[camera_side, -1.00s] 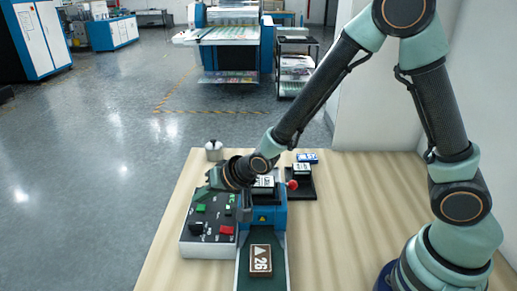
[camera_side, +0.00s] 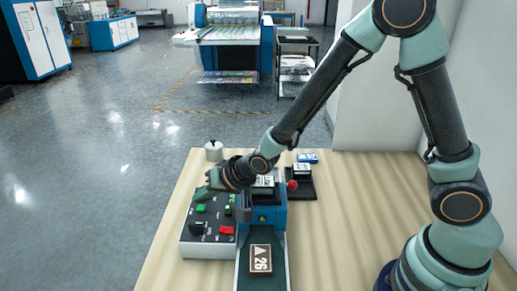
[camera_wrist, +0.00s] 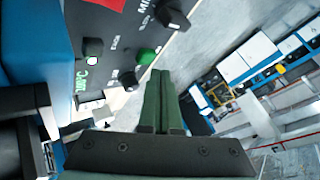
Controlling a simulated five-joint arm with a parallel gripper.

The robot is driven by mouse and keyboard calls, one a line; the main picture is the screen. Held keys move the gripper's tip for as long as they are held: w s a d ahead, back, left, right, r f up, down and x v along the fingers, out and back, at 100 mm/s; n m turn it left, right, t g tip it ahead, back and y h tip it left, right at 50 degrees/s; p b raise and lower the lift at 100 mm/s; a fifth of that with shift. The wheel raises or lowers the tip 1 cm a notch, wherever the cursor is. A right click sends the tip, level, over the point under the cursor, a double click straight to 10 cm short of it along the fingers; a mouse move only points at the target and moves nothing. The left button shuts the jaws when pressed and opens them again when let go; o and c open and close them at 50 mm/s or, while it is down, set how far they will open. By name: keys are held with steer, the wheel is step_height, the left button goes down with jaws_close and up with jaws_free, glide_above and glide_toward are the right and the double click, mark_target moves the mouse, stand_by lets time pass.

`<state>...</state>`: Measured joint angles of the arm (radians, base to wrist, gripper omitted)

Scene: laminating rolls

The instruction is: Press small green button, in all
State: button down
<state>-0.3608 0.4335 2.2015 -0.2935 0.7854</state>
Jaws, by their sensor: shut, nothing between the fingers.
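The control panel (camera_side: 210,248) stands at the left of the table. It carries a bright green button (camera_side: 201,209), a red button (camera_side: 227,230), a black knob (camera_side: 196,228) and smaller controls at its right side. In the wrist view, the bright green button (camera_wrist: 146,56) lies just beyond my fingertips. I cannot tell whether the fingertips touch the panel.
A silver-white pot (camera_side: 213,150) is behind the panel. A black tray (camera_side: 301,187) is behind the machine.

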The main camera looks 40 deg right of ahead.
steer(key=shift+f, duration=0.1)
stand_by(0.7)
steer(key=shift+f, duration=0.35)
